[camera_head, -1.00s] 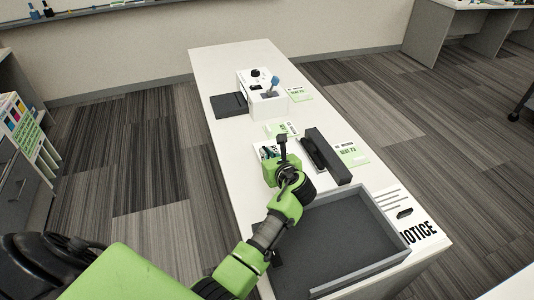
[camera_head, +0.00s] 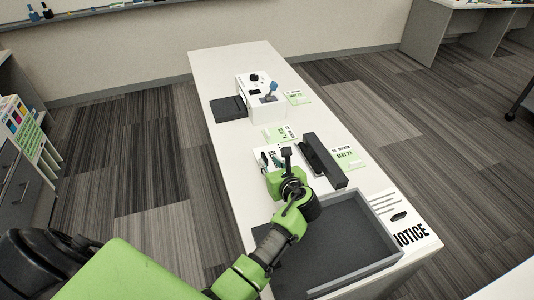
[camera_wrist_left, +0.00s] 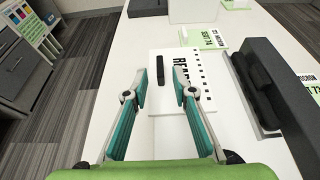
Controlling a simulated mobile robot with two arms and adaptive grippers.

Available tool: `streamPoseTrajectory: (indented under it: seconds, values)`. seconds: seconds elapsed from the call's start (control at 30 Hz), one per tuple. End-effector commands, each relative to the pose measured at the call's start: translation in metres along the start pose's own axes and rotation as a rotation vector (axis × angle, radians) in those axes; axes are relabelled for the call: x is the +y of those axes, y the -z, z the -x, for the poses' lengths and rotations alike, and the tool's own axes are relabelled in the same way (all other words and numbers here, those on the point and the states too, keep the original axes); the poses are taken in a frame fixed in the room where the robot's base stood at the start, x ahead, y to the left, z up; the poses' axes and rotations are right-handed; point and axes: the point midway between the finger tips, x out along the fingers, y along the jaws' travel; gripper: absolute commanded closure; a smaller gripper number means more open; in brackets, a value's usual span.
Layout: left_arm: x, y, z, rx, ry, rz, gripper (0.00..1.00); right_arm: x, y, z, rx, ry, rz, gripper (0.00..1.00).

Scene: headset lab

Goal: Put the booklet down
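The white booklet (camera_wrist_left: 208,108) with large dark print and a row of black marks lies flat on the white table, as far as I can see. It also shows in the head view (camera_head: 258,159), partly hidden by my gripper. My left gripper (camera_wrist_left: 161,78) is above the booklet with its teal fingers spread, and nothing is seen pinched between them. It also shows in the head view (camera_head: 271,160). The right finger covers part of the print. My right gripper is not in view.
A dark open case (camera_head: 326,162) stands right of the booklet, beside a green-white card (camera_head: 349,158). A grey tray (camera_head: 384,262) fills the near end of the table. A white box (camera_head: 258,105) and dark pad (camera_head: 228,108) are farther back. Bare table lies left of the booklet.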

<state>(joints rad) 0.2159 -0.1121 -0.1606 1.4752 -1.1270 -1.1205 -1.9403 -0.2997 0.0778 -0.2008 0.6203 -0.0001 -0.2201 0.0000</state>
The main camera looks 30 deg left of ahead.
Motion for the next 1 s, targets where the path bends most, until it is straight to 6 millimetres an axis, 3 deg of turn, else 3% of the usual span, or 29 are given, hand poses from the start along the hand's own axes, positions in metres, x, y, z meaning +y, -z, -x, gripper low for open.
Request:
streamPoseTrajectory:
  seconds: [0.03, 0.1, 0.4, 0.6, 1.0]
  values:
    - [0.0, -0.005, 0.012, 0.003, 0.0, -0.002, 0.76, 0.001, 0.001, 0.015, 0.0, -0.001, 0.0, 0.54]
    - [0.001, -0.005, 0.023, 0.002, -0.001, -0.002, 0.76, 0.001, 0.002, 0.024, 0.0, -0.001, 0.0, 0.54]
    - [0.001, -0.003, 0.063, 0.001, -0.001, -0.002, 0.76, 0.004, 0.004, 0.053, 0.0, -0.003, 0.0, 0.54]
    - [0.0, -0.001, 0.074, 0.0, 0.0, 0.001, 0.76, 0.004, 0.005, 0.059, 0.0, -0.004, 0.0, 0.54]
    - [0.0, 0.0, 0.075, 0.0, -0.001, 0.001, 0.76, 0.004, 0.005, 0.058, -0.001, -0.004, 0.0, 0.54]
